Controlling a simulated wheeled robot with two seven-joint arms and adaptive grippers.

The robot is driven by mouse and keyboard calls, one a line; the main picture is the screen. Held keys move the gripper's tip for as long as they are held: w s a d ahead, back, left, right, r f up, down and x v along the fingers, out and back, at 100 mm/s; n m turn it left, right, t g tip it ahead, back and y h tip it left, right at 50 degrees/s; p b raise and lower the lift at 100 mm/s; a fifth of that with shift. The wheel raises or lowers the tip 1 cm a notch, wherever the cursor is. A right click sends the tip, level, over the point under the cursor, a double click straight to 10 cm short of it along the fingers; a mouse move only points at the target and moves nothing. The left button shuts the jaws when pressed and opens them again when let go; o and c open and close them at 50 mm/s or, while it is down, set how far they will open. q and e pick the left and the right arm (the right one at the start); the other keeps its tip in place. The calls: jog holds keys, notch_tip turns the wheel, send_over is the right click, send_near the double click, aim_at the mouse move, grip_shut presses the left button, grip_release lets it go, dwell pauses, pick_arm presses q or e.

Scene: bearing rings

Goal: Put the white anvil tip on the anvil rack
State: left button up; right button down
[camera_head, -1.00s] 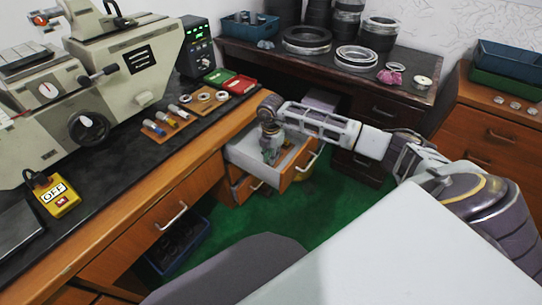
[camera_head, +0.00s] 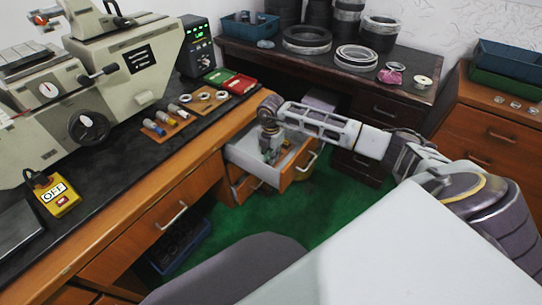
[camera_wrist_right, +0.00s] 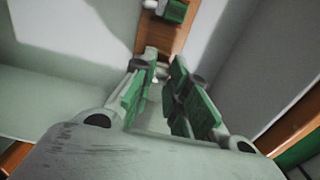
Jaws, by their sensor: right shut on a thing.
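My right gripper (camera_head: 270,152) reaches down into the open drawer (camera_head: 240,154) under the desk. In the right wrist view, its green-padded fingers (camera_wrist_right: 164,80) are close together around a small pale thing (camera_wrist_right: 158,74), which looks like the white anvil tip; the fingers hide most of it. The anvil rack looks to be the small wooden rack (camera_head: 148,131) on the desk, holding a few coloured tips. My left gripper is not in view.
The drawer's walls stand close around my right gripper. In the wrist view, a green block (camera_wrist_right: 174,11) lies on a wooden strip beyond the fingertips. A board with rings (camera_head: 205,97) lies beside the rack. The machine (camera_head: 125,60) stands behind on the left.

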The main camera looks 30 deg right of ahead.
jog(key=shift+f, duration=0.25)
dwell(0.4)
jog(key=c, duration=1.3)
grip_release()
